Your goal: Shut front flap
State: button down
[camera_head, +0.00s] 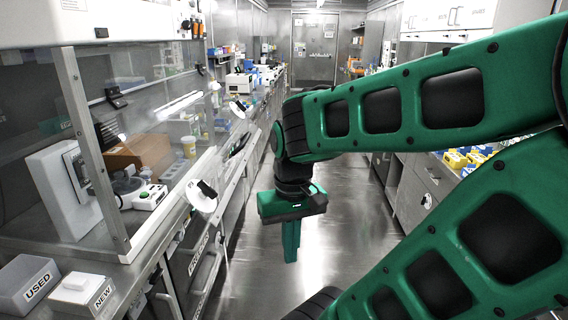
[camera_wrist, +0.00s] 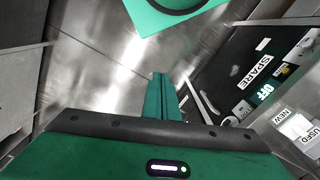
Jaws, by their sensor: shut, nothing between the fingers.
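A clear front panel (camera_head: 150,110), which looks like the flap, slopes across the front of the hood on the left in the head view. Its grey side frame (camera_head: 95,150) stands at the near end. I cannot tell from this view whether the panel is fully down. My gripper (camera_head: 291,250) hangs over the aisle, pointing down, to the right of the hood and apart from it. Its green fingers are together and empty; they also show in the wrist view (camera_wrist: 161,95). The wrist view does not clearly show the flap.
A USED box (camera_head: 28,285) and a NEW box (camera_head: 82,292) sit on the near left counter. White equipment (camera_head: 75,185) and a brown box (camera_head: 140,150) stand behind the clear panel. The aisle floor (camera_head: 335,215) is clear.

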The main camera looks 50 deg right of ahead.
aim_at(207, 205)
jog(key=z, duration=2.5)
jog(key=i, duration=0.6)
jog(key=u, duration=2.4)
